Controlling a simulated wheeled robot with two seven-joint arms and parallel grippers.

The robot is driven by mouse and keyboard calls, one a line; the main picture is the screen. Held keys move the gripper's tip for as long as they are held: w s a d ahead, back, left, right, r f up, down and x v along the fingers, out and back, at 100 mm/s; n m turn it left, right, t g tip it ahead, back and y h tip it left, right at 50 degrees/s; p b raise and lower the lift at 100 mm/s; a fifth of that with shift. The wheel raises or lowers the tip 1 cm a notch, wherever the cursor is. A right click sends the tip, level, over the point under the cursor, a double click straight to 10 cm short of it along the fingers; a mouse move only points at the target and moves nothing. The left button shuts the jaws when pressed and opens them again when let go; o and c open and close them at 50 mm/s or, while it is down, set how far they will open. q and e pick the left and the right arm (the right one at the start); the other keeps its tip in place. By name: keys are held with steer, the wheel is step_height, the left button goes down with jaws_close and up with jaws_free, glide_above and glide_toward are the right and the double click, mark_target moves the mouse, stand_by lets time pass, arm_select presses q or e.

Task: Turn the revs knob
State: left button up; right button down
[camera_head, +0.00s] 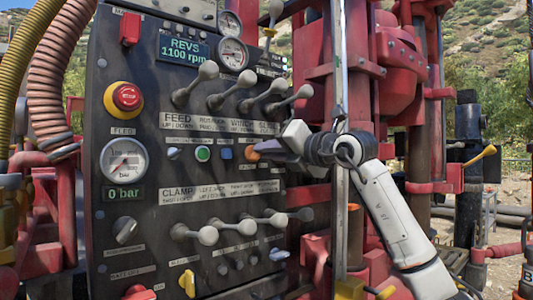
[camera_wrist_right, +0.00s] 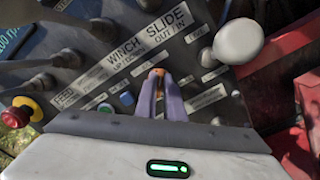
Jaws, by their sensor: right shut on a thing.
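A small orange knob (camera_head: 252,153) sits on the dark control panel (camera_head: 150,85), in the row under the upper levers. My right gripper (camera_head: 272,149) reaches it from the right and is shut on it. In the right wrist view the orange knob (camera_wrist_right: 156,73) shows between the tips of the two purple-grey fingers (camera_wrist_right: 159,95); its label cannot be read. The revs display (camera_head: 182,50) at the panel's top reads 1100 rpm. My left gripper is not in view.
A blue knob (camera_head: 225,153) and a green button (camera_head: 203,153) lie left of the orange knob. Ball-ended levers (camera_head: 208,71) stick out above, and more levers (camera_head: 208,236) below. A red emergency button (camera_head: 127,97) is at left. Red machinery (camera_head: 390,80) stands right of the panel.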

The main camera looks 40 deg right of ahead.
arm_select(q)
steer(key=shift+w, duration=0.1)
arm_select(e)
steer(key=shift+m, duration=0.3)
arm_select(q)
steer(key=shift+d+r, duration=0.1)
arm_select(e)
steer(key=c, duration=1.9)
jaws_free()
steer(key=shift+o, duration=0.2)
steer(key=shift+s, duration=0.15)
